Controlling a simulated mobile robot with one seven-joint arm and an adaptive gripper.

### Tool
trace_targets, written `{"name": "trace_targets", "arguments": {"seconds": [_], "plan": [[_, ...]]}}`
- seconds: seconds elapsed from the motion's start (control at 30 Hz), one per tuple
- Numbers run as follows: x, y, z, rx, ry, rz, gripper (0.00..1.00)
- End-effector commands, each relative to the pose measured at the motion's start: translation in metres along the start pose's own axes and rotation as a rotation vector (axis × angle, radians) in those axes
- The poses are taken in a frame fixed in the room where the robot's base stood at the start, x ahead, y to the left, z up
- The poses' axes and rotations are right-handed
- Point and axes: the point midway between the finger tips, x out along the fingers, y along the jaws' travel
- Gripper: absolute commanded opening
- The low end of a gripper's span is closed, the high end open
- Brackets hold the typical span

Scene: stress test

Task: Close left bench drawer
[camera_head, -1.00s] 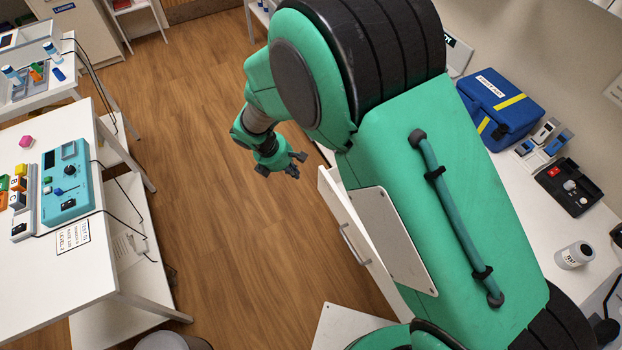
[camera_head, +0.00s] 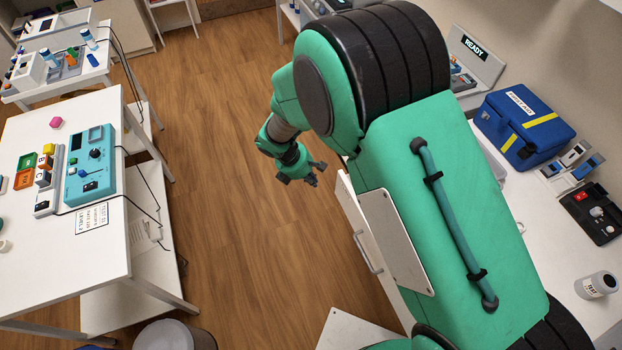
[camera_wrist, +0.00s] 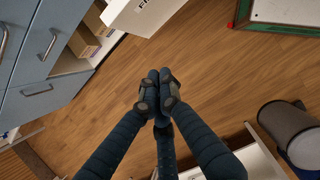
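A white drawer front with a metal handle (camera_head: 368,248) stands out from the white bench (camera_head: 560,230) on the right in the head view. The drawer is partly open, and my arm hides much of it. My gripper (camera_head: 312,178) is beyond the drawer's far end, over the floor, apart from it. In the wrist view my gripper's fingers (camera_wrist: 158,95) are together with nothing between them. A white box-like part with a cut-off label (camera_wrist: 143,14) shows at the top there; I cannot tell whether it is the same drawer.
Grey-blue cabinet drawers (camera_wrist: 45,60) with handles fill the wrist view's left. A bin (camera_head: 176,335) stands at the bottom of the head view. A white table (camera_head: 60,240) with a teal device (camera_head: 91,165) is at left. Wooden floor (camera_head: 235,130) between is clear. A blue first-aid case (camera_head: 522,125) sits on the bench.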

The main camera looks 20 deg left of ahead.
Motion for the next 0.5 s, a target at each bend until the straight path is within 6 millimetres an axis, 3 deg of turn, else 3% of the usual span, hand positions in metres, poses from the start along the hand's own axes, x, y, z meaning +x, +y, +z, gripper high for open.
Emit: {"name": "trace_targets", "arguments": {"seconds": [0.43, 0.5], "plan": [[0.074, -0.001, 0.000, 0.001, 0.000, -0.002, 0.00], [0.076, 0.001, 0.011, 0.003, 0.000, 0.001, 0.00]]}}
